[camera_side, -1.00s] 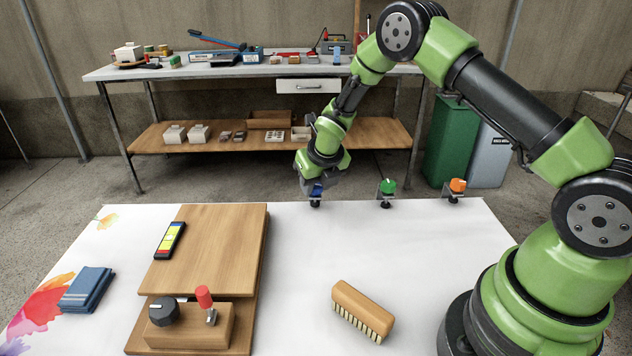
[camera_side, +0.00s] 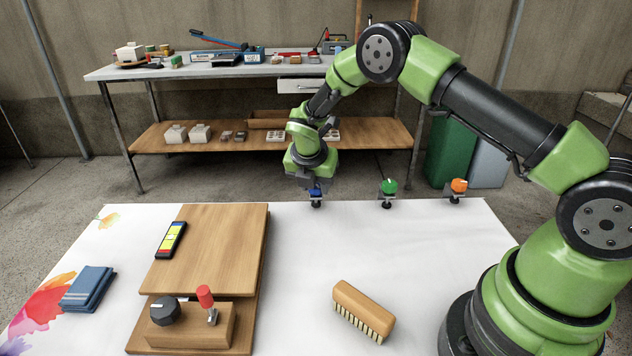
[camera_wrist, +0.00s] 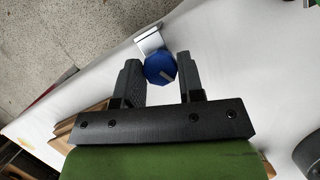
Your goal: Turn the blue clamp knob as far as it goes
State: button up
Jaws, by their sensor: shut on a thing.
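The blue clamp knob (camera_side: 316,192) sits on a small metal clamp at the far edge of the white table. My gripper (camera_side: 309,182) is at the knob, pointing down from above. In the wrist view the blue knob (camera_wrist: 159,68) lies between the tips of my two dark fingers, and my gripper (camera_wrist: 160,75) is shut on it. A pale mark shows slantwise on the knob's face. A bent metal clamp plate (camera_wrist: 150,42) shows beyond it. In the side view my gripper hides the knob's upper part.
A green knob (camera_side: 388,187) and an orange knob (camera_side: 459,185) sit on clamps along the same edge, to the right. A wooden board (camera_side: 215,245), a blue cloth (camera_side: 88,288) and a brush (camera_side: 362,311) lie nearer. The table's middle is clear.

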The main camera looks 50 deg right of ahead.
jog(key=m+g, duration=0.2)
jog(key=m, duration=0.3)
jog(key=shift+w+m, duration=0.15)
jog(key=shift+m, duration=0.15)
jog(key=m+g, duration=0.2)
jog(key=m, duration=0.2)
jog(key=shift+m, duration=0.9)
jog(key=o, duration=0.9)
jog(key=shift+w+r, duration=0.1)
notch_tip(320, 180, up, 10)
